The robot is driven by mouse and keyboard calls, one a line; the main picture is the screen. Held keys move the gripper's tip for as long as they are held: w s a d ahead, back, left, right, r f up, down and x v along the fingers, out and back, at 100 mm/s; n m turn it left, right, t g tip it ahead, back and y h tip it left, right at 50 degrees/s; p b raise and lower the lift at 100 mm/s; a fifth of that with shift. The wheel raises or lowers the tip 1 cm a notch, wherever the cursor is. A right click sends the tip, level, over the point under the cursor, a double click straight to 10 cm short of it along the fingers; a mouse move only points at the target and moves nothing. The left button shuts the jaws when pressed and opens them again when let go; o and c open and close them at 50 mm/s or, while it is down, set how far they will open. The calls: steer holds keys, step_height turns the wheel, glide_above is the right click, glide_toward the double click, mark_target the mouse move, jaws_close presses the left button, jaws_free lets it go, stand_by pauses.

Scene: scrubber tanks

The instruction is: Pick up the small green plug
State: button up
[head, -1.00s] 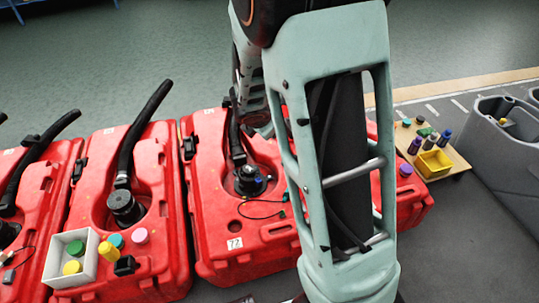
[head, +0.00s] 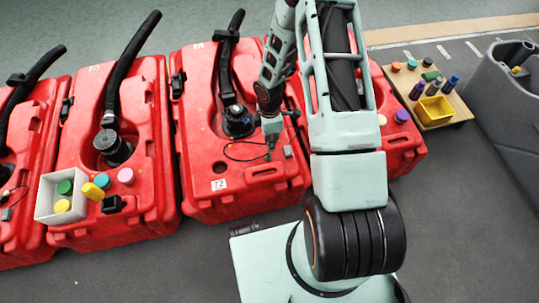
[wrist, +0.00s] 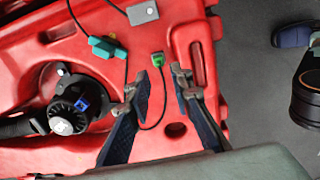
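The small green plug (wrist: 156,60) sits at the end of a thin black cable on top of a red tank (wrist: 130,20) in the wrist view. My gripper (wrist: 160,82) is open, its two fingers apart with nothing between them. The plug lies just beyond the fingertips, roughly in line with the gap. In the head view my gripper (head: 270,142) points down over the third red tank (head: 232,195).
A teal connector (wrist: 108,48) lies left of the plug on another cable. A black cap with a blue piece (wrist: 82,104) stands at left; a grey block (wrist: 143,13) lies beyond. A white box (head: 46,205) and a wooden board with a yellow bin (head: 434,110) stand farther off.

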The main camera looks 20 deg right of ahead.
mark_target(269, 154)
steer(key=f+b, duration=0.2)
steer(key=f, duration=0.6)
steer(key=shift+w+f+b, duration=0.15)
steer(key=shift+w+b, duration=0.05)
steer(key=shift+b, duration=0.15)
jaws_close()
